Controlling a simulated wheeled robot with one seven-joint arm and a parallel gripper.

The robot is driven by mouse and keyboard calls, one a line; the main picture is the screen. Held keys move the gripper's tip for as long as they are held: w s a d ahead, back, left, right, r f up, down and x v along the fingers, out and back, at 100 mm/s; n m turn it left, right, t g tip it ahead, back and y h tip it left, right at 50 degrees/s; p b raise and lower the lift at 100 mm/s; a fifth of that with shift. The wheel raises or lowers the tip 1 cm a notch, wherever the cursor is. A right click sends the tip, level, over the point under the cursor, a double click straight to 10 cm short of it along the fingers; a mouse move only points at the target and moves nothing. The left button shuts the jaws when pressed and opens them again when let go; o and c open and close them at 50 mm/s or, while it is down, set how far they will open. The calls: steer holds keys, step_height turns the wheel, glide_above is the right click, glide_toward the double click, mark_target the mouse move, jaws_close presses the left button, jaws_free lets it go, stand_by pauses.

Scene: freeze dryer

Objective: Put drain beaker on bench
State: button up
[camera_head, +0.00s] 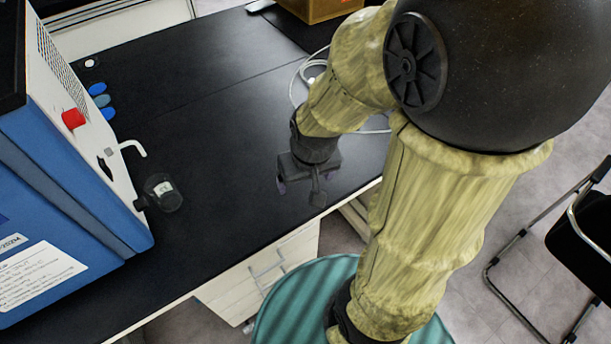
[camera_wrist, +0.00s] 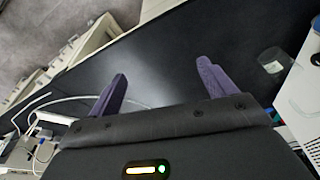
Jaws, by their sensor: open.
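The drain beaker (camera_head: 165,193) is a small clear beaker with a pale label. It is on the black bench (camera_head: 205,130), close beside the freeze dryer (camera_head: 75,150) and its dark drain fitting. In the wrist view the beaker (camera_wrist: 271,60) shows at the upper right, next to the white machine side. My gripper (camera_head: 300,190) is over the bench near its front edge, to the right of the beaker and well apart from it. In the wrist view its two purple fingers (camera_wrist: 160,88) are spread with nothing between them.
A red knob (camera_head: 73,119) and a white hooked tube (camera_head: 133,147) stick out from the dryer. Blue objects (camera_head: 100,98) lie behind it. A white cable (camera_head: 305,75) and a cardboard box (camera_head: 318,8) are at the back. The middle of the bench is clear. A chair (camera_head: 585,235) stands right.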

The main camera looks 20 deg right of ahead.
steer(key=p+v, duration=0.2)
steer(key=w+p+v, duration=0.1)
steer(key=p+v, duration=0.1)
steer(key=shift+r, duration=0.2)
steer(key=shift+f, duration=0.1)
